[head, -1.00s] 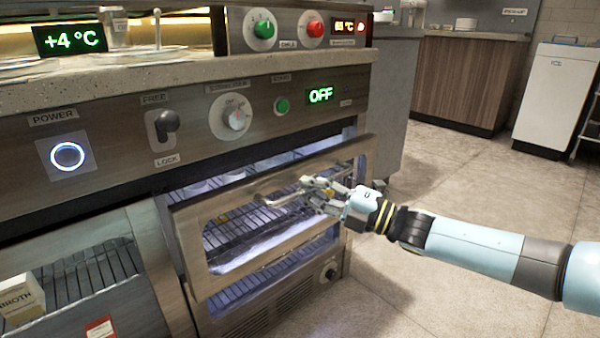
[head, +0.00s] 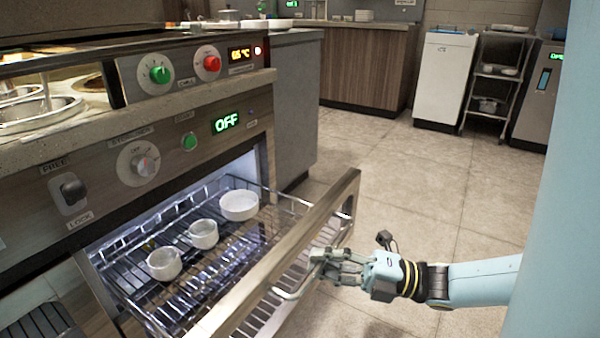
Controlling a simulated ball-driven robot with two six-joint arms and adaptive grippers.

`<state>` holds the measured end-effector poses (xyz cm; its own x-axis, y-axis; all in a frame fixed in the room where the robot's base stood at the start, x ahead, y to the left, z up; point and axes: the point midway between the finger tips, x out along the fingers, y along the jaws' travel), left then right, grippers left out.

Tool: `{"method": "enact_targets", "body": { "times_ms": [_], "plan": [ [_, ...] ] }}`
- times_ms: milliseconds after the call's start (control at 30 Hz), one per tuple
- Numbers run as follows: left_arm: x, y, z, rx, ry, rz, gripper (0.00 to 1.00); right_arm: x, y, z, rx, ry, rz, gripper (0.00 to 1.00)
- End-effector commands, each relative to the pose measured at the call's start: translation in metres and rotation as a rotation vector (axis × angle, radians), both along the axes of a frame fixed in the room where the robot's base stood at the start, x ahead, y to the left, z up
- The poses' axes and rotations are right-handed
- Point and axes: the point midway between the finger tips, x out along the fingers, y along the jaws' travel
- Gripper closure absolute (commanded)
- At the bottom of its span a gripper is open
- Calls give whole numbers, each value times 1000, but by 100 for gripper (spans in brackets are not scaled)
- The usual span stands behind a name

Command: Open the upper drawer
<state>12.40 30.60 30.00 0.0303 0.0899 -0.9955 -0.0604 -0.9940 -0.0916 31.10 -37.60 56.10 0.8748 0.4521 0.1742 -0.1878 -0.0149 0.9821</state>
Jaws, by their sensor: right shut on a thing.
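The upper drawer (head: 335,205) stands pulled well out from the counter front. Its wire rack shows from above, with a white bowl (head: 239,205) and two small white cups, one in the middle (head: 203,234) and one nearer (head: 164,263). The drawer's bar handle (head: 298,291) runs along the outside of its front. My right gripper (head: 322,262) is shut on the handle, with its arm coming in from the right. My left gripper is not in view.
The control panel above the drawer has a free/lock lever (head: 70,190), a dial (head: 139,161) and a green button (head: 189,141). Open tiled floor (head: 420,190) lies to the right. A white bin (head: 444,78) and a shelf cart (head: 497,85) stand at the back.

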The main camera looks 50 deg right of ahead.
Motion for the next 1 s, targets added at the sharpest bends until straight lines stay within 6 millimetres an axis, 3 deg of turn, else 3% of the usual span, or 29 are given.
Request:
{"method": "enact_targets", "body": {
  "times_ms": [200, 600, 633, 833, 1000],
  "plan": [
    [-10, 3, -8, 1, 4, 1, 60, -14, -2, 2, 5, -3, 0, 100],
    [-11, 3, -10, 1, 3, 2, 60, -16, -2, 2, 5, -4, 1, 100],
    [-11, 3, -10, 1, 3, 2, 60, -16, -2, 2, 5, -4, 1, 92],
    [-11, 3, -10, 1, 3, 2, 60, -16, -2, 1, 4, -3, 1, 66],
    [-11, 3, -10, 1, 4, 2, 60, -16, -1, 1, 2, -1, 0, 64]
  ]
}}
